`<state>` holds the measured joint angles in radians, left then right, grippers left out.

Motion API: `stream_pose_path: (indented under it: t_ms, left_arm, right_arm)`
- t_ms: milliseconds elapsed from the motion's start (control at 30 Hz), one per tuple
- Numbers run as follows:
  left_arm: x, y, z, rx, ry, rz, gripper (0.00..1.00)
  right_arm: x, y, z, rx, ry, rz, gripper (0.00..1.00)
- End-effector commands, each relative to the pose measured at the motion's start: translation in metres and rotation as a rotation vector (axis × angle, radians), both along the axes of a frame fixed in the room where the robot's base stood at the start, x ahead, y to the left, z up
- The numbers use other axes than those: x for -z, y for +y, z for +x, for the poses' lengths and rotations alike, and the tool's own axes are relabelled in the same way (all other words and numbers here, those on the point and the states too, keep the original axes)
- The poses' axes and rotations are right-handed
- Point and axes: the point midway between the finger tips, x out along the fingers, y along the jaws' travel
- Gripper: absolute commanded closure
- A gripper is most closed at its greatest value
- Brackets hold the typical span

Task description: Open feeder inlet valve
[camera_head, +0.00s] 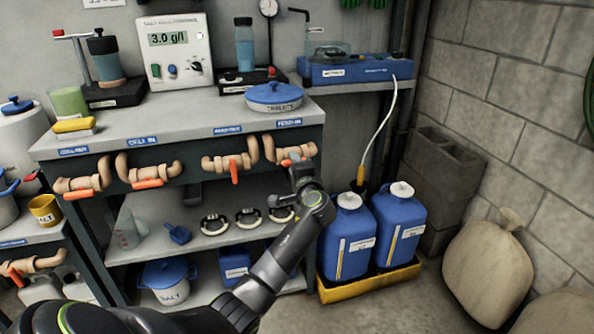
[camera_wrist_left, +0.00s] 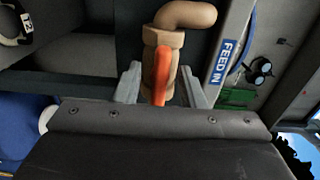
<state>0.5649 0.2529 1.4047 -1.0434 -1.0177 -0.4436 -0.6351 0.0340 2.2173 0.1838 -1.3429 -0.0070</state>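The feeder inlet valve (camera_head: 293,153) is a tan pipe fitting under the bench's front edge, below a blue label. It also shows in the left wrist view (camera_wrist_left: 178,38), beside a "FEED IN" label (camera_wrist_left: 227,58). Its orange handle (camera_wrist_left: 162,75) stands between my fingers and points toward the wrist camera. My left gripper (camera_wrist_left: 160,88) is open, with one finger on each side of the handle and visible gaps to both. In the head view my left gripper (camera_head: 301,170) is in front of the valve and partly hides it. My right gripper is not in view.
Other orange-handled valves (camera_head: 230,164) line the bench front to the left. A blue-lidded pot (camera_head: 274,97) stands on the bench above. Blue jugs (camera_head: 348,237) stand in a yellow tray (camera_head: 371,284) at right. A lower shelf (camera_head: 160,247) holds rings and a scoop.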

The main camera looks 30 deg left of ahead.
Motion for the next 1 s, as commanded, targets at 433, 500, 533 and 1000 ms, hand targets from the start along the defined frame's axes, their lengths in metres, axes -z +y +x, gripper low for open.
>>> stream_pose_path:
  t_ms: [433, 500, 533, 1000]
  left_arm:
    - [0.001, -0.058, -0.048, 0.003, 0.000, -0.008, 0.64]
    - [0.001, -0.070, -0.059, 0.001, 0.001, -0.008, 0.64]
    - [0.001, -0.075, -0.063, 0.002, 0.000, -0.008, 0.64]
    - [0.002, -0.128, -0.109, 0.000, 0.002, -0.004, 0.64]
  right_arm:
    - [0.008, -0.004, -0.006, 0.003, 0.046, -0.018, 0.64]
    - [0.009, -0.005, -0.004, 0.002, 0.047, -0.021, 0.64]
    - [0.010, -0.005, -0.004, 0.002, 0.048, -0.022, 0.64]
    - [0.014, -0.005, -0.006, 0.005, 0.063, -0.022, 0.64]
